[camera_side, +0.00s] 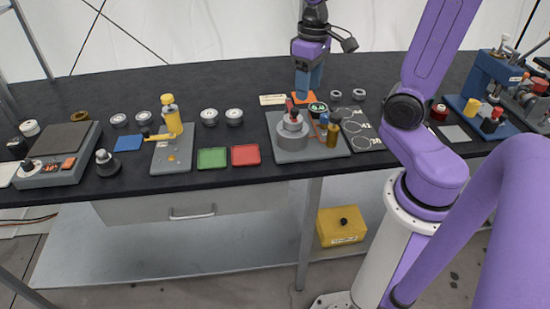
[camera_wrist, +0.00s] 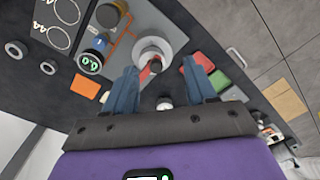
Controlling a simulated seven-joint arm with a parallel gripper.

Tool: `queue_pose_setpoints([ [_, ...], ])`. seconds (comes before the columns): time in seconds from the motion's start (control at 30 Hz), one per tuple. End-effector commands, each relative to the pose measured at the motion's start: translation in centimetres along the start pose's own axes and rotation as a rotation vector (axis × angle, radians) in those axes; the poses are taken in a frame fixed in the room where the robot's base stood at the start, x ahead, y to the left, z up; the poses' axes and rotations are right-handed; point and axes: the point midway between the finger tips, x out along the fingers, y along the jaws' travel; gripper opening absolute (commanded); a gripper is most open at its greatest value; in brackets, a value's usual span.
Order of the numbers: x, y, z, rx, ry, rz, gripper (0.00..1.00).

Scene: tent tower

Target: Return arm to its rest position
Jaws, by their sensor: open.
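My gripper (camera_side: 308,88) has blue fingers and points down above the back of the black table, behind the grey station. In the wrist view, its two fingers (camera_wrist: 160,66) are spread apart with nothing held between them. The grey station (camera_side: 340,149) carries a round grey fixture (camera_side: 291,135) with a red-topped part in it. The fixture also shows in the wrist view (camera_wrist: 153,47), beyond the fingertips. My purple arm reaches in from the right of the side view. An orange square (camera_side: 312,98) lies near the fingertips; contact cannot be told.
A green tray (camera_side: 212,158) and a red tray (camera_side: 246,155) lie on the table's front half. A yellow press (camera_side: 172,125) stands left of them. A board with white circles (camera_side: 362,130) lies beside the station. Blue machines (camera_side: 490,80) stand far right. Air above the table is mostly clear.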

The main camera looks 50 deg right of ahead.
Motion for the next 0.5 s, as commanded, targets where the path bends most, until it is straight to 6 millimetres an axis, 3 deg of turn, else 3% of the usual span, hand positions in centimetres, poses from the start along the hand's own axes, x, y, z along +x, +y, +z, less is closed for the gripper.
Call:
queue_pose_setpoints([
  [0.2, 0.8, -4.1, 2.2, -0.235, -0.001, 0.001, 0.56],
  [0.5, 1.9, -8.5, 6.7, -0.550, -0.001, 0.002, 0.56],
])
